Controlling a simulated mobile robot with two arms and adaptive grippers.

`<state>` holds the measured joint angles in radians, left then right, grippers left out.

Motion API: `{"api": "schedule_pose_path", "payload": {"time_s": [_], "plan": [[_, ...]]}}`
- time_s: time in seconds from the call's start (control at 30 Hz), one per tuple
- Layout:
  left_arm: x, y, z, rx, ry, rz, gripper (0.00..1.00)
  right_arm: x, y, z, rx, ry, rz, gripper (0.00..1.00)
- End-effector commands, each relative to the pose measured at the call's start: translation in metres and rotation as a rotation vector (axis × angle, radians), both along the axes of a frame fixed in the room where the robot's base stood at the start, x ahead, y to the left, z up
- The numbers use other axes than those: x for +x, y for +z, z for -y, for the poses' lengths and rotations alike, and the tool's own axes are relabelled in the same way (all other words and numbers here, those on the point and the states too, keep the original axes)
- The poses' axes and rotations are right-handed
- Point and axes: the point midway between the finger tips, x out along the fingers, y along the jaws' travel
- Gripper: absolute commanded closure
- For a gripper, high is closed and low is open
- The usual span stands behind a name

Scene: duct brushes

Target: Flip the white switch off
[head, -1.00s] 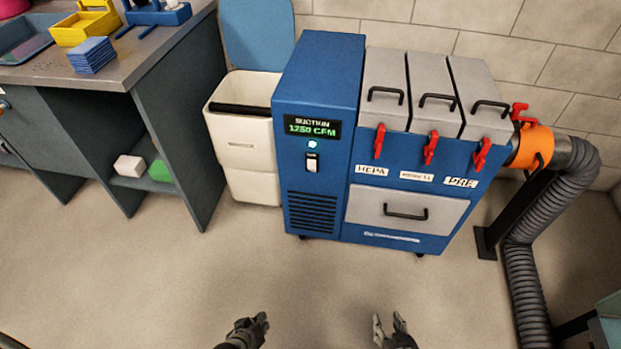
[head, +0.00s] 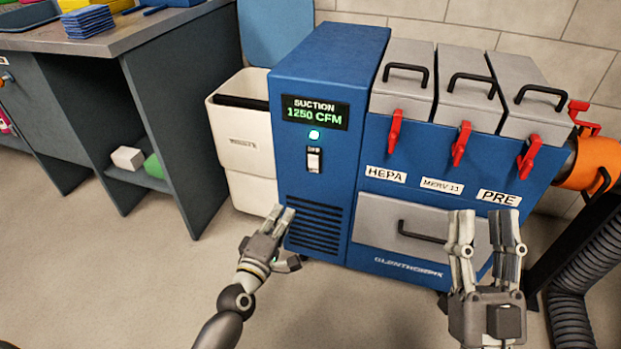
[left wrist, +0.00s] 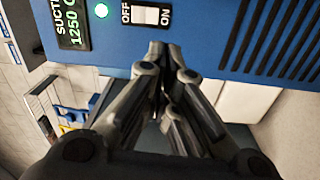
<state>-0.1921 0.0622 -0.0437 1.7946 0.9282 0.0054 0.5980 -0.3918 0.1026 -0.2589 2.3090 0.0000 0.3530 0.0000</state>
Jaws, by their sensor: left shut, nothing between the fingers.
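The white switch (head: 314,160) is a small rocker on the front of the blue suction cabinet (head: 335,65), below a lit green light (head: 314,134) and a display reading "1250 CFM". In the left wrist view the switch (left wrist: 151,15) lies between the labels OFF and ON. My left gripper (head: 284,214) is shut and empty, below and left of the switch by the vent slots. In the left wrist view its fingertips (left wrist: 160,50) appear just below the switch; I cannot tell whether they touch the panel. My right gripper (head: 488,215) is open and empty before the drawer.
A white bin (head: 243,135) with a raised blue lid stands left of the cabinet. A workbench (head: 110,35) is further left. Red latches (head: 461,143), a drawer handle (head: 422,232) and an orange collar with a grey hose (head: 590,165) are at the right.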

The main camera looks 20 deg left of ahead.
Motion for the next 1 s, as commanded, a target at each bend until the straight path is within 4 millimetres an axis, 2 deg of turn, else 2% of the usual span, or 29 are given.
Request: {"api": "schedule_pose_path", "payload": {"time_s": [0.1,0.23,0.67,0.87,1.0], "plan": [[0.001,0.011,-0.004,-0.061,0.009,0.055,1.0,-0.019,0.016,0.005,0.025,0.002,0.081,0.6],[0.001,0.022,-0.006,-0.096,0.011,0.082,1.0,-0.03,0.029,0.007,0.038,0.003,0.125,0.6],[0.003,0.025,-0.006,-0.102,0.011,0.087,1.0,-0.032,0.033,0.008,0.04,0.003,0.135,0.6],[0.021,0.028,-0.005,-0.102,0.012,0.089,1.0,-0.037,0.036,0.009,0.051,0.005,0.169,0.6],[0.046,0.031,-0.004,-0.103,0.012,0.09,1.0,-0.047,0.043,0.01,0.07,0.009,0.231,0.6]]}}
